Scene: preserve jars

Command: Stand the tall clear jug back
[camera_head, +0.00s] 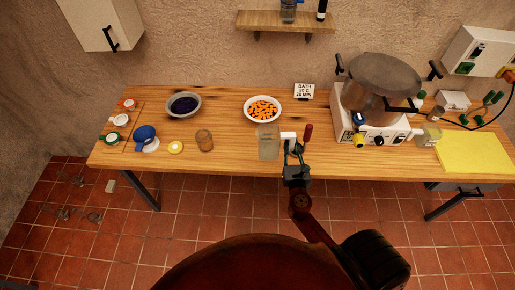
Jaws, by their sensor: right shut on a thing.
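The tall clear jug (268,147) is a greyish see-through vessel near the front middle of the wooden table, just in front of the bowl of orange pieces. It looks about upright; I cannot tell whether its base touches the table. My right gripper (293,147) is at the jug's right side, over the table's front edge, shut at a white part that looks like the jug's handle. The fingers partly hide the grip. My left gripper is out of view.
The bowl of orange pieces (262,109) stands close behind the jug. A dark bowl (183,104), an amber jar (204,141) and a blue funnel (145,135) are left. A large steel pot (381,82) and a yellow cloth (474,152) are right. Bare wood (232,150) lies left of the jug.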

